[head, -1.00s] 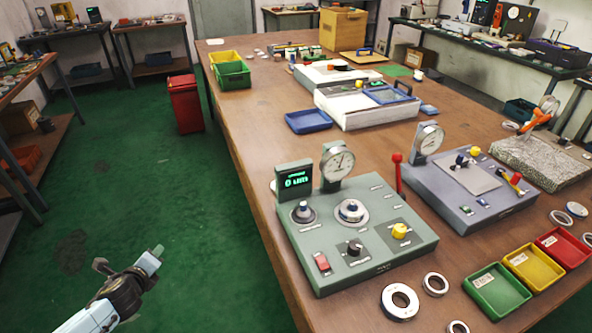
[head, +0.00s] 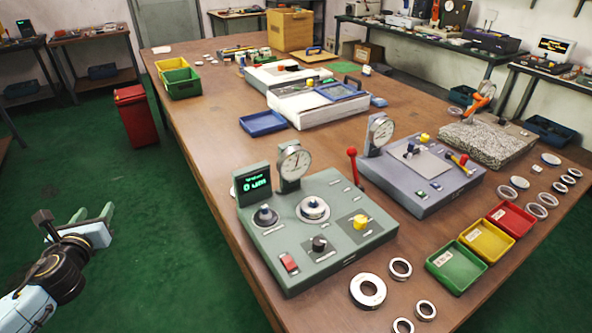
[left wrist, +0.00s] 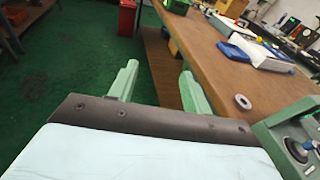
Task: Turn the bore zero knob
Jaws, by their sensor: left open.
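The green gauge station (head: 330,248) stands on the near part of the bench, with a lit display (head: 255,185) and a dial (head: 294,160). Its top carries a black knob (head: 319,243), a yellow knob (head: 360,222), a dark-topped knob (head: 265,215) and a silver round fitting (head: 313,208). Their labels are too small to read, so I cannot tell which is the bore zero knob. My left gripper (head: 96,213) is open and empty beyond the bench's left edge, well apart from the station. In the left wrist view, its two green fingers (left wrist: 156,82) are spread; part of the station (left wrist: 292,138) shows at right. My right gripper is out of view.
A grey-blue gauge station (head: 425,178) stands to the right of the green one. Several metal rings (head: 368,291) and green, yellow and red trays (head: 457,267) lie in front. A red-ball lever (head: 352,165) stands between the stations.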

